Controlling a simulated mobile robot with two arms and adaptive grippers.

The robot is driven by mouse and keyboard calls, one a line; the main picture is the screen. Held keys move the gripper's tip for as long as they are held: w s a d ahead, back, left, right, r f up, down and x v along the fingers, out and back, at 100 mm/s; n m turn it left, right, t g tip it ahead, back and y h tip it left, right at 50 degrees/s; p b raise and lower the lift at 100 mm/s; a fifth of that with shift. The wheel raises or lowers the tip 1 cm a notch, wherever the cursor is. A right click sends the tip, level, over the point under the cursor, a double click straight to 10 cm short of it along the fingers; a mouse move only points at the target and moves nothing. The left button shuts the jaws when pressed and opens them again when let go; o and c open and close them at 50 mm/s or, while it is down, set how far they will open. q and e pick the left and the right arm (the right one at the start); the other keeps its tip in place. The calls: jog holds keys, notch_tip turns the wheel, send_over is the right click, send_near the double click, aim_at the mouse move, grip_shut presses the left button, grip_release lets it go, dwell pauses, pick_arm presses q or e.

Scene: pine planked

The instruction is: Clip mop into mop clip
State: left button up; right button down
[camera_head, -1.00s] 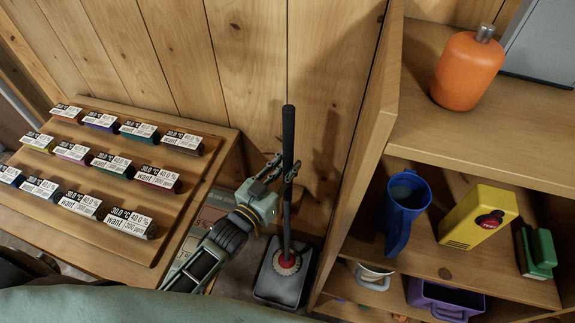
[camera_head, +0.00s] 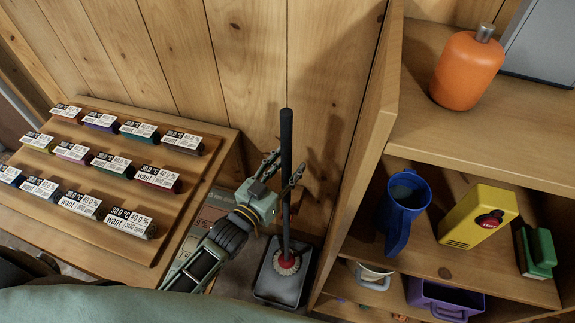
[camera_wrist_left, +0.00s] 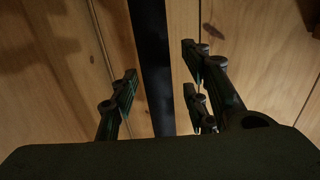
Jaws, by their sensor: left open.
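The mop has a long dark handle (camera_head: 286,140) and a red and whitish head (camera_head: 286,262). It stands nearly upright, its head in a grey tray (camera_head: 270,288) on the floor. My left gripper (camera_head: 284,170) is open at the handle's middle, one finger on each side. In the left wrist view the handle (camera_wrist_left: 153,70) runs between the spread fingers (camera_wrist_left: 163,88), with visible gaps to both sides. I cannot make out the mop clip clearly; the gripper and handle cover part of the wall there. My right gripper is not in view.
A wooden shelf unit (camera_head: 365,160) stands close right of the mop, holding an orange bottle (camera_head: 466,72), a blue jug (camera_head: 402,205) and a yellow box (camera_head: 478,216). A table with a rack (camera_head: 105,180) of labelled items is at left. The plank wall (camera_head: 245,60) is behind.

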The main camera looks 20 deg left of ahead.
pick_arm(q)
jog(key=v, duration=1.2)
jog(key=s+a+f+g+y, duration=0.1)
jog(key=s+a+f+g, duration=0.15)
jog(key=f, duration=0.65)
jog(key=s+a+f+n+g+y, duration=0.1)
jog(key=s+f+g+y, duration=0.15)
jog(key=f, duration=0.65)
jog(key=s+a+f+g, duration=0.1)
jog(key=s+f+g, duration=0.15)
jog(key=f, duration=0.75)
jog(key=s+a+f+g+y, duration=0.1)
jog(key=s+f+g, duration=0.3)
jog(key=s+f, duration=0.9)
jog(key=shift+a+y, duration=0.35)
jog(key=shift+a, duration=0.05)
jog(key=s+f+g, duration=0.1)
jog(key=s, duration=0.3)
jog(key=s+f+g, duration=0.2)
jog(key=s, duration=0.2)
jog(key=s+f+g, duration=0.1)
jog(key=s+f, duration=0.1)
jog(key=s, duration=0.3)
jog(key=shift+a+f+g+y, duration=0.1)
jog(key=shift+f+g+y, duration=0.1)
jog(key=shift+g+y, duration=0.1)
jog(key=shift+c, duration=0.3)
